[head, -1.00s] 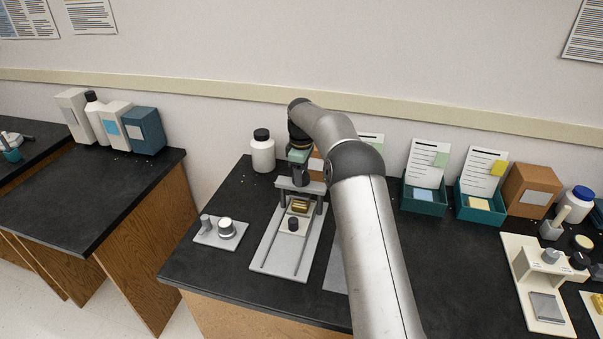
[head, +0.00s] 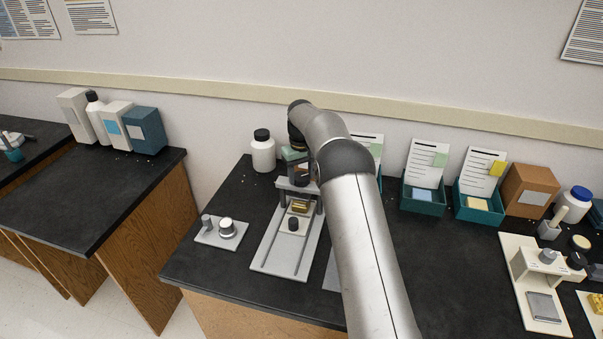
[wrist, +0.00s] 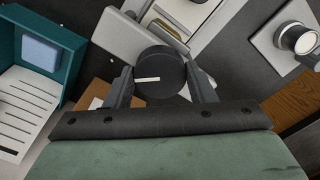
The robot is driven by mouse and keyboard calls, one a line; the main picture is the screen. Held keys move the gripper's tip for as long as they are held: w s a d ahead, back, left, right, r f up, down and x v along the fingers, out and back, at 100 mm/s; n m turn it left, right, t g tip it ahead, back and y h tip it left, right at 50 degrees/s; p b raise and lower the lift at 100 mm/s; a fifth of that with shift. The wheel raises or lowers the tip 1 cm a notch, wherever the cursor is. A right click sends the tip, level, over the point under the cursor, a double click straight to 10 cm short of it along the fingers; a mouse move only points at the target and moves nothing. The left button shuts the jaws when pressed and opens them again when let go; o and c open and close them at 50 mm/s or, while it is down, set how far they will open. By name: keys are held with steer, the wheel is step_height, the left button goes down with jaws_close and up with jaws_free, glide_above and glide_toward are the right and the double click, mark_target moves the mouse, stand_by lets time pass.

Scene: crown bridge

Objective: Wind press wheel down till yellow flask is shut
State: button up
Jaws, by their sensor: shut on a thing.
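The press (head: 262,262) stands on the dark bench, a grey base with posts and a crossbar (head: 298,188). The yellow flask (head: 300,206) sits under the crossbar, partly hidden by it; a bit of yellow also shows in the wrist view (wrist: 169,22). The press wheel (wrist: 160,72) is a dark round knob with a white mark line, above the crossbar. My gripper (wrist: 163,86) is shut on the wheel, one finger on each side. In the head view my gripper (head: 301,168) is small and partly hidden by my arm. I cannot tell how far the flask is closed.
A white jar (head: 262,152) stands close behind the press to the left. A small plate with knobs (head: 220,233) lies left of the press. Teal card boxes (head: 424,199) stand to the right. Bare bench lies in front of the boxes.

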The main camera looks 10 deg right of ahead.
mark_target(301, 176)
steer(key=m, duration=0.6)
steer(key=shift+r+m, duration=0.1)
steer(key=shift+m, duration=0.2)
steer(key=m, duration=0.5)
steer(key=shift+w+p, duration=0.1)
steer(key=shift+p, duration=0.3)
steer(key=shift+m, duration=0.4)
steer(key=o, duration=1)
steer(key=shift+c, duration=0.2)
step_height(301, 176, up, 17)
steer(key=shift+r+p, duration=0.2)
steer(key=shift+p, duration=0.25)
